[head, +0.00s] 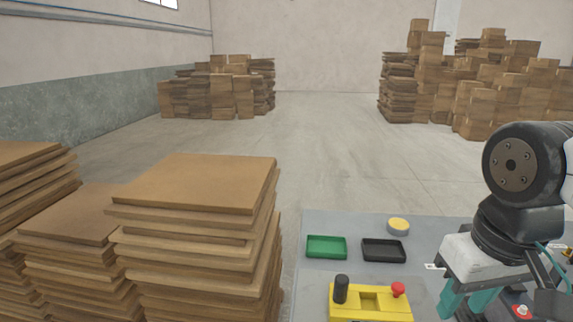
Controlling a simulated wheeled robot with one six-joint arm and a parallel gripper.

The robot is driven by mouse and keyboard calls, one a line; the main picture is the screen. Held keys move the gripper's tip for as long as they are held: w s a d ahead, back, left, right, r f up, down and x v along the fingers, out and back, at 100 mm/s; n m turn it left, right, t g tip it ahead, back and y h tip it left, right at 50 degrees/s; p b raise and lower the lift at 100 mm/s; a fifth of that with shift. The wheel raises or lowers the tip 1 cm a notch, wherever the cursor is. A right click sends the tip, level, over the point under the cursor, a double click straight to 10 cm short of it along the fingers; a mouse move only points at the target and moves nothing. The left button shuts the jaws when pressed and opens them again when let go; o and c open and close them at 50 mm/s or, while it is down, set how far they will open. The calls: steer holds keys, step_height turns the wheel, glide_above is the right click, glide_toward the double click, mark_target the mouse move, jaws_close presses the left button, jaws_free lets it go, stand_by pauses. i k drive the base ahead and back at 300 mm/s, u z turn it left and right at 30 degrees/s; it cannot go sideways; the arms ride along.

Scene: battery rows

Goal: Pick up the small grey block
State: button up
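I cannot make out a small grey block in the head view. My gripper (467,306) is at the lower right, pointing down over the grey work surface (318,282). Its two teal fingers show partly, and their tips are near the bottom edge of the picture. I cannot tell how far apart they are or whether anything is between them. My arm and gripper hide part of the surface at the right.
A green tray (326,247) and a black tray (384,250) lie on the surface, both seemingly empty. A round yellow-topped object (398,225) stands behind them. A yellow fixture (371,312) with a black post and red knob is in front. Stacked boards (195,185) stand left.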

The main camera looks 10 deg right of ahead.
mark_target(513, 303)
steer(key=z, duration=0.5)
steer(key=k, duration=1.15)
steer(key=z, duration=1.25)
steer(key=i, duration=0.9)
steer(key=u, duration=0.8)
steer(key=i, duration=0.45)
steer(key=u, duration=0.55)
